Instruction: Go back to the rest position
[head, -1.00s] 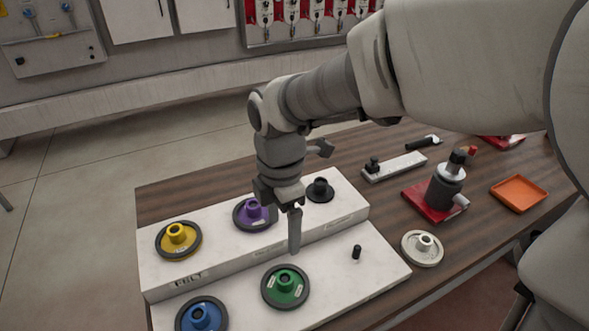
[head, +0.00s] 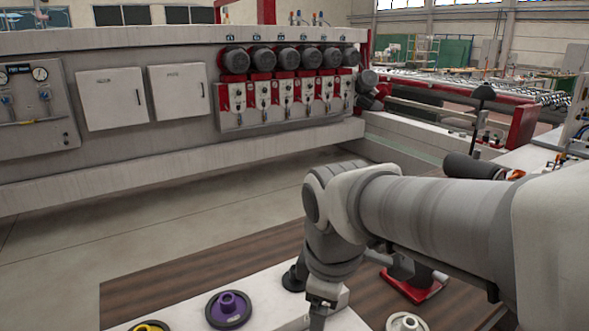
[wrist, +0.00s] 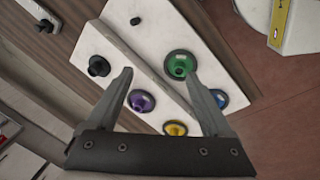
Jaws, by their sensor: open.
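My gripper (wrist: 172,95) is open and empty in the wrist view, its two fingers spread above the white stepped rack. Its tips point toward the rack, with the green wheel (wrist: 180,64) by the right fingertip and the purple wheel (wrist: 141,101) between the fingers. In the head view my arm reaches in from the right, and my gripper (head: 318,318) is cut off by the bottom edge. Its fingertips are hidden there.
The rack (head: 262,297) on the brown table (head: 165,283) carries the purple wheel (head: 229,309), a yellow one (head: 149,328) and a black one (head: 292,279). A red-based tool (head: 415,283) and cream wheel (head: 404,322) stand right.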

